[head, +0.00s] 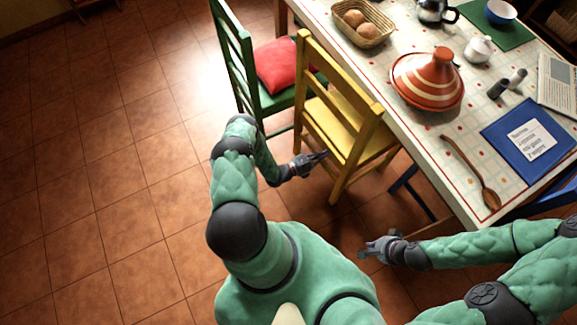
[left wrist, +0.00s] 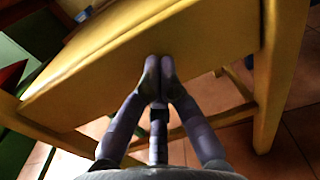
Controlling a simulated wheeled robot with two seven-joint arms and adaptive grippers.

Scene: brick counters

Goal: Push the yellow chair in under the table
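The yellow chair (head: 335,128) stands upright at the table's (head: 415,125) left long side, its back away from the table. Its seat reaches to about the table edge, and the table top hides what lies beyond. My left gripper (head: 318,157) is at the back side of the chair, low between its rear posts. In the left wrist view, the left gripper's fingertips (left wrist: 159,68) are together against or just before a broad yellow board of the chair (left wrist: 190,45); contact is not certain. Nothing shows between them. My right gripper (head: 368,250) is over the floor, apart from the chair; its fingers are too small to judge.
A green chair (head: 235,50) with a red cushion (head: 280,65) stands close beyond the yellow one. A blue chair (head: 410,190) is at the table's near side. A tagine (head: 430,80) and other tableware stand on the table. The tiled floor at left is clear.

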